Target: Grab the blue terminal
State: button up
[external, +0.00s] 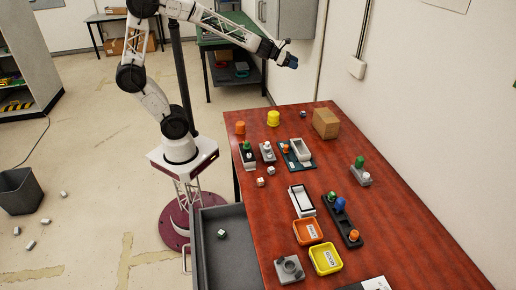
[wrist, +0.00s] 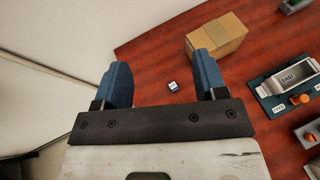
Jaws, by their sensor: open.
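A blue upright piece (external: 340,205) stands in a long dark rack (external: 352,237) on the red table, between a green piece (external: 332,196) and an orange piece (external: 353,235). It is the thing that best fits the blue terminal; its details are too small to tell. It does not show in the wrist view. My gripper (external: 290,61) is raised high beyond the table's far end, well away from the rack. In the wrist view, my gripper's blue fingers (wrist: 163,82) are spread apart with nothing held between them.
A cardboard box (external: 326,123) and a small blue-and-white cube (external: 303,114) are at the table's far end. A teal tray marked EAST (wrist: 262,88) is nearby. Orange (external: 308,231) and yellow (external: 326,259) bins stand near the rack. The table's right side is largely clear.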

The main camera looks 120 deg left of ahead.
jog(key=a+f, duration=0.1)
send_near(303, 112)
jog(key=shift+w+a+f+n, duration=0.3)
jog(key=shift+w+f+n, duration=0.15)
jog(key=shift+w, duration=0.2)
jog(key=shift+x, duration=1.25)
jog(key=shift+w+a, duration=0.1)
jog(key=shift+x, duration=2.5)
jog(key=c, duration=1.1)
